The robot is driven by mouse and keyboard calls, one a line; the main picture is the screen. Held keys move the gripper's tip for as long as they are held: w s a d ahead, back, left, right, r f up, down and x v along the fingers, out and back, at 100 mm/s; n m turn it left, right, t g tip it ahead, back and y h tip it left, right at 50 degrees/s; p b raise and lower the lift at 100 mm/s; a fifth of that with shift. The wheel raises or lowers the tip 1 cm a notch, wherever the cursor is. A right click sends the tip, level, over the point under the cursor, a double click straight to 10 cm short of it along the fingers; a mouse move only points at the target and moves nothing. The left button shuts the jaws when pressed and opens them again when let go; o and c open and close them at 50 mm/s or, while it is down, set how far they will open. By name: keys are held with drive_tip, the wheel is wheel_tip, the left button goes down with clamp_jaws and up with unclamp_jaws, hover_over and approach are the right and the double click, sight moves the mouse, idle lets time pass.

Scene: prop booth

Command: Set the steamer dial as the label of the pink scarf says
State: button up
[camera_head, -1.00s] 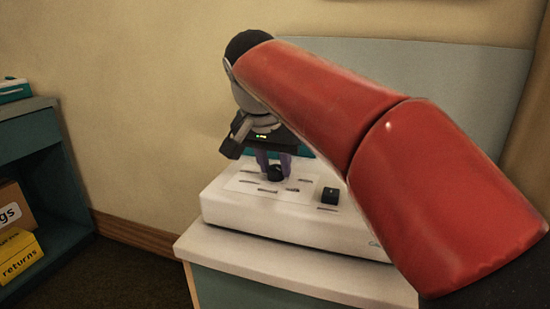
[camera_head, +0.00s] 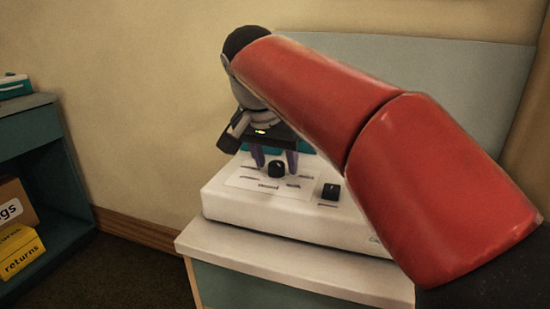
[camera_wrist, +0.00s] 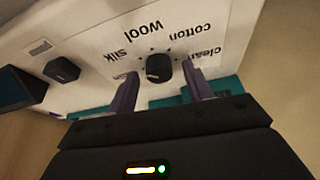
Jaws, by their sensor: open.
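The steamer (camera_head: 225,205) is a white box on a cabinet, with a round black dial (camera_head: 277,169) on its top panel. In the wrist view the dial (camera_wrist: 158,68) has words around it, seen upside down: silk, wool, cotton and one that reads like "clean". Its pointer is too dim to read for certain. My gripper (camera_head: 275,163) is open, with its purple fingers above the panel on the near side of the dial. In the wrist view the fingers (camera_wrist: 161,82) are spread left and right of the dial, with gaps. The pink scarf and its label are not in view.
A square black knob (camera_head: 331,191) sits on the steamer right of the dial. The cabinet top (camera_head: 200,245) has a bare strip in front. A grey-blue panel (camera_head: 440,75) stands behind. At left a teal shelf (camera_head: 75,195) holds a yellow "returns" box (camera_head: 20,255).

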sight(269, 184)
drive_tip(key=v, duration=0.7)
drive_tip(key=shift+r, duration=0.4)
drive_tip(key=shift+s, duration=0.1)
